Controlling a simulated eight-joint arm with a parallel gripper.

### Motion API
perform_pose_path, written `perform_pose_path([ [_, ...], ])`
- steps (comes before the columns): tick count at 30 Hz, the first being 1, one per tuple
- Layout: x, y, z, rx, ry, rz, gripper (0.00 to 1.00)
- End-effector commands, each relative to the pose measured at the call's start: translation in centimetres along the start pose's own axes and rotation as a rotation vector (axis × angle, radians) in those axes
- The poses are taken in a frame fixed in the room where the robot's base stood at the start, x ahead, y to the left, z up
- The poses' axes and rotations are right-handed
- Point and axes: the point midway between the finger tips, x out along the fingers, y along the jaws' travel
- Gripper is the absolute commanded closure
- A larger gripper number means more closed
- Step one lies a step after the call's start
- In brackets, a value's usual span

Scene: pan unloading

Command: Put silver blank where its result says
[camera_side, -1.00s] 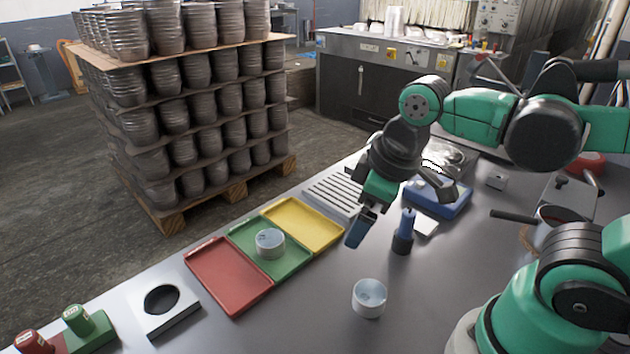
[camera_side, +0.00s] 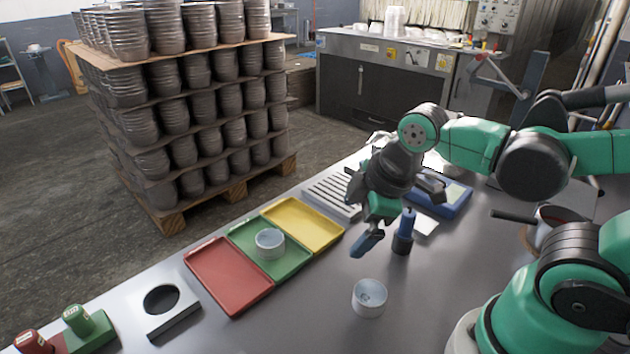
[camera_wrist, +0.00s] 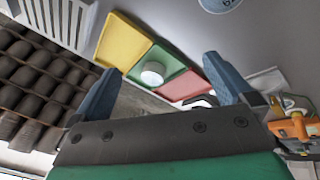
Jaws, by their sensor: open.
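A second silver round piece (camera_side: 270,243) sits on the green tray (camera_side: 292,263), also seen in the wrist view (camera_wrist: 152,73). The red tray (camera_side: 228,276) and yellow tray (camera_side: 303,222) lie on either side of it. My gripper (camera_side: 367,243) is open and empty, tilted in the air above the bench, behind the front blank and right of the trays. Its two blue fingers are spread in the wrist view (camera_wrist: 163,64).
A blue device (camera_side: 443,197) and a slotted plate (camera_side: 334,193) lie behind.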

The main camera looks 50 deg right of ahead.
Motion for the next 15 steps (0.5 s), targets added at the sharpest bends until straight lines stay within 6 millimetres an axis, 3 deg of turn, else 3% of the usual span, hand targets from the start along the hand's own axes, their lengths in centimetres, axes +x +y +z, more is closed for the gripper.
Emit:
perform_pose_path([
  [3,0.8,-1.7,0.6,-0.438,-0.056,-0.105,0.00],
  [9,1.6,-4.1,1.9,-1.092,-0.064,-0.302,0.00],
  [15,1.8,-5.3,2.6,-1.436,-0.023,-0.420,0.00],
])
